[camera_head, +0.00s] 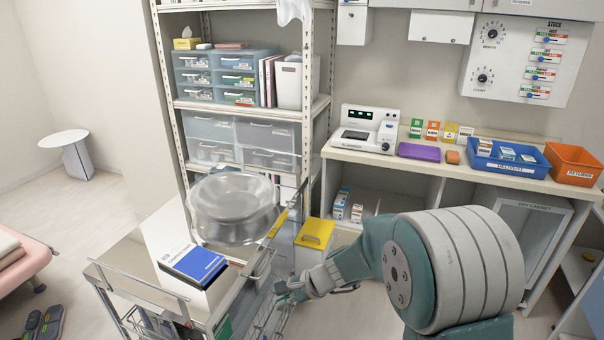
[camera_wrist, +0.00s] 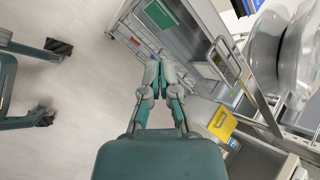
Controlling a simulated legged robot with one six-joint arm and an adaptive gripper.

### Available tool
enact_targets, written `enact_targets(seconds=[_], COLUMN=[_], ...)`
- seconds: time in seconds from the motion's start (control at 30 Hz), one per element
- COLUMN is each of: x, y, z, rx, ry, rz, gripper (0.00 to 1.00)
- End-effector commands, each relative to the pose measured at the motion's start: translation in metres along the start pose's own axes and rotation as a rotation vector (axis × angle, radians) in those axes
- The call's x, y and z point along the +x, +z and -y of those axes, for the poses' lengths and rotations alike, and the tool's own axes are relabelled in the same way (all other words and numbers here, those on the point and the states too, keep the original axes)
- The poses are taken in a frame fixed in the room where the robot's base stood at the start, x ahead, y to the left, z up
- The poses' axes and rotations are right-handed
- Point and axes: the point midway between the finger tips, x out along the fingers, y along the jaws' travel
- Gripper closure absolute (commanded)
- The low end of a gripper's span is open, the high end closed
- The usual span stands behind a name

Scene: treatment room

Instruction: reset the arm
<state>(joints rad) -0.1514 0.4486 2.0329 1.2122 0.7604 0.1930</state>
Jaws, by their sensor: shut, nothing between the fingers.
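My gripper (camera_head: 284,291) hangs low at the end of my green and white arm, in front of the cart's side. In the wrist view my gripper (camera_wrist: 158,75) is shut, with its fingertips together and nothing between them. The cart's lower rack lies beyond the fingertips in that view. The large arm joint hides part of the floor and the counter's front in the head view.
A metal cart (camera_head: 120,262) carries a blue box (camera_head: 194,264) and a clear round container (camera_head: 233,205). A yellow-lidded bin (camera_head: 315,234) stands behind my gripper. A shelf rack (camera_head: 245,108) and a counter (camera_head: 430,168) line the back. Open floor (camera_head: 75,205) lies left.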

Motion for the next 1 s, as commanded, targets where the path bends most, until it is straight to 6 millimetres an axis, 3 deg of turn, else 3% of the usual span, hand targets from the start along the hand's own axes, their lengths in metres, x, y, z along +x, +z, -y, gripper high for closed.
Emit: enact_targets(seconds=[0.1,0.37,0.7,1.0], x=[-0.042,-0.121,-0.21,-0.275], y=[0.02,0.055,0.084,0.096], z=[-0.002,-0.026,-0.081,-0.139], rx=[-0.148,-0.452,-0.804,-1.049], ry=[0.02,0.096,0.243,0.418], rz=[-0.033,-0.135,-0.329,-0.544], gripper=[1.0,1.0,1.0,1.0])
